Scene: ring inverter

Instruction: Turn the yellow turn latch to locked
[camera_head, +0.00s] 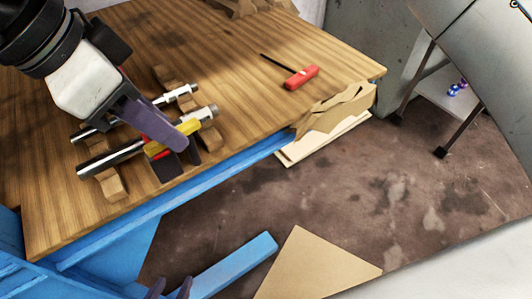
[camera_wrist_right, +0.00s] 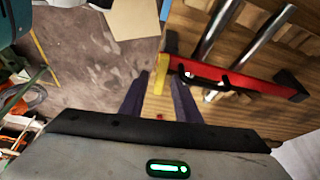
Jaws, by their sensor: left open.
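The yellow turn latch (camera_head: 188,128) is on a red bar that lies across two metal rods, near the front edge of the wooden table. In the right wrist view the yellow handle (camera_wrist_right: 160,82) stands roughly across the line of the red bar (camera_wrist_right: 230,78). My right gripper (camera_wrist_right: 160,90) is open, with one finger on each side of the yellow handle. In the head view my right gripper (camera_head: 172,140) hides part of the latch and bar. My left gripper (camera_head: 168,290) is open and empty at the bottom edge, low and away from the table.
The metal rods (camera_head: 110,158) rest on wooden cradles (camera_head: 112,185). A red-handled screwdriver (camera_head: 301,77) lies farther right on the table (camera_head: 230,60). A blue beam (camera_head: 190,185) runs along the front edge.

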